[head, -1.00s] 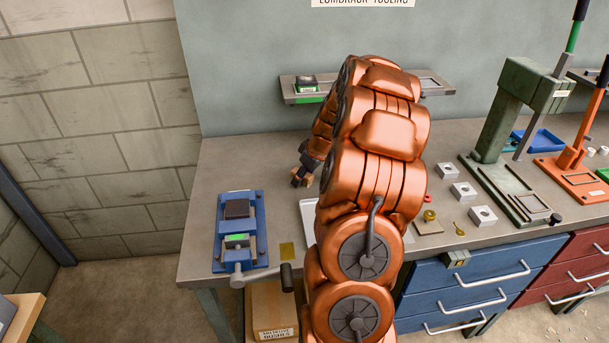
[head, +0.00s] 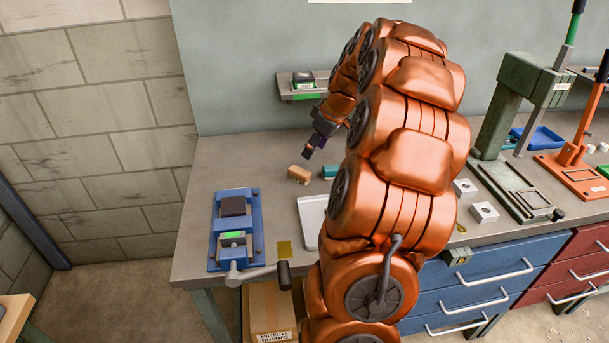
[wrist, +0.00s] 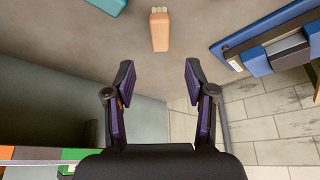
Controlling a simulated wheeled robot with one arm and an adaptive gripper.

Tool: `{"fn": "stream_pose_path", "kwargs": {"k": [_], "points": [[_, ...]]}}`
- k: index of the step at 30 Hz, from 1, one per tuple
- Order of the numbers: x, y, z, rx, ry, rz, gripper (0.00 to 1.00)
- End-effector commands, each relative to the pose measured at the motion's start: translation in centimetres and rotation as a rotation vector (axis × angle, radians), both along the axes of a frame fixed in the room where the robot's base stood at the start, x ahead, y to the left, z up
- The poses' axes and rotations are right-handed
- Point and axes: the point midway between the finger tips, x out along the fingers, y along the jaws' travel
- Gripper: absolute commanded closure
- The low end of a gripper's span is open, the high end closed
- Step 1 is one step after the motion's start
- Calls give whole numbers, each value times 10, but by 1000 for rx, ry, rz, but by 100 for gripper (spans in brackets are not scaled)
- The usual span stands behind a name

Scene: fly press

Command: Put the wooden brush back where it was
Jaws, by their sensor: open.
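The wooden brush (head: 299,174) lies on the grey bench top, to the right of the blue vise and close to a teal block. In the wrist view the brush (wrist: 159,32) is ahead of the fingertips, with pale bristles at its far end. My gripper (head: 309,151) is above the bench, a little up and right of the brush in the head view. In the wrist view my gripper (wrist: 158,78) has its two fingers wide apart with nothing between them. The brush is clear of both fingers.
The blue vise (head: 236,232) stands at the bench's left end, and a teal block (head: 331,171) lies right of the brush. A white tray (head: 311,222) is partly hidden by my arm. A wall shelf (head: 286,91) hangs behind. The bench's left back area is clear.

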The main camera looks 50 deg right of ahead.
Motion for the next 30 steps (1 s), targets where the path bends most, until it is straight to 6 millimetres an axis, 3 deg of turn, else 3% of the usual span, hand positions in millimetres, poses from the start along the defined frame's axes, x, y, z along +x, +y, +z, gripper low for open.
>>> {"fn": "stream_pose_path", "kwargs": {"k": [5,8,11,14,19,24,30], "points": [[0,3,2,2,2,2,45],[4,24,4,15,16,14,45],[8,67,7,39,49,33,45],[5,126,10,70,101,53,45],[-19,217,10,97,202,64,45],[-64,289,4,97,310,53,45],[-131,347,-7,63,426,10,45]]}}
